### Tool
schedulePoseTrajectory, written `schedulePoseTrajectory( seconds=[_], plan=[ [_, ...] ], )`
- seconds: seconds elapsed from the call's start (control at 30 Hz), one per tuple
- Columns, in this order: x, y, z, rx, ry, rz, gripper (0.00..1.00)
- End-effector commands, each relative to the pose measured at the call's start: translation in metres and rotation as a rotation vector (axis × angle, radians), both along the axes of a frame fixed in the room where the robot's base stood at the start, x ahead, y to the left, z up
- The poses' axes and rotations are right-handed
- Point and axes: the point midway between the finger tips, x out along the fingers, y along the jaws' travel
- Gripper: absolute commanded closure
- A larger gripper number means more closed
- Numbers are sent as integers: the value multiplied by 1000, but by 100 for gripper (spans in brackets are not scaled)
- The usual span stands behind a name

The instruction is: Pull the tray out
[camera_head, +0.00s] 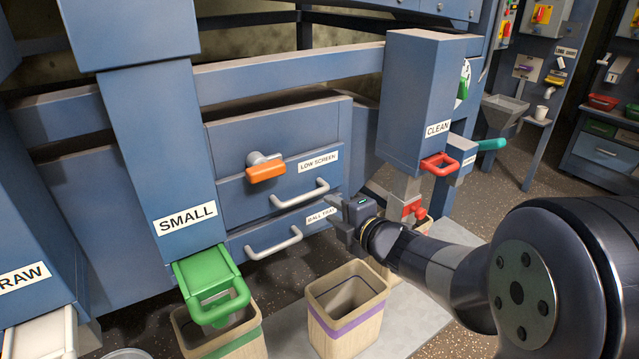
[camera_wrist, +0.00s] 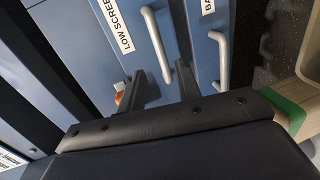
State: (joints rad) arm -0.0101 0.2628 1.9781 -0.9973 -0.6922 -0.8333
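The blue ball tray drawer (camera_head: 238,246) is the lowest front, flush below the low screen drawer (camera_head: 238,195). Its grey bar handle (camera_head: 273,242) also shows in the wrist view (camera_wrist: 222,60). The "BALL TRAY" label (camera_head: 320,215) is partly hidden by my gripper. The low screen drawer's handle (camera_head: 300,194) is above it; in the wrist view this handle (camera_wrist: 157,45) appears between my finger lines. My gripper (camera_head: 342,218) is right of both handles, apart from the tray handle. Its two fingers (camera_wrist: 165,90) are spread, with nothing seen held.
An orange-handled knob (camera_head: 266,171) sticks out above. A bin with a purple band (camera_head: 347,308) and one with a green band (camera_head: 220,335) stand below the drawers. A green chute handle (camera_head: 212,290) juts out left. A red-handled "CLEAN" column (camera_head: 425,105) stands right.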

Motion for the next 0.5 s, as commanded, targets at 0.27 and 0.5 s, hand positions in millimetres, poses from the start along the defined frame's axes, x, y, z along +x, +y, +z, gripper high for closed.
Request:
schedulePoseTrajectory(
  seconds=[0.27,0.5],
  plan=[
    [29,21,-9,-2,-3,9,68],
    [65,46,-18,-1,-3,8,68]
  ],
)
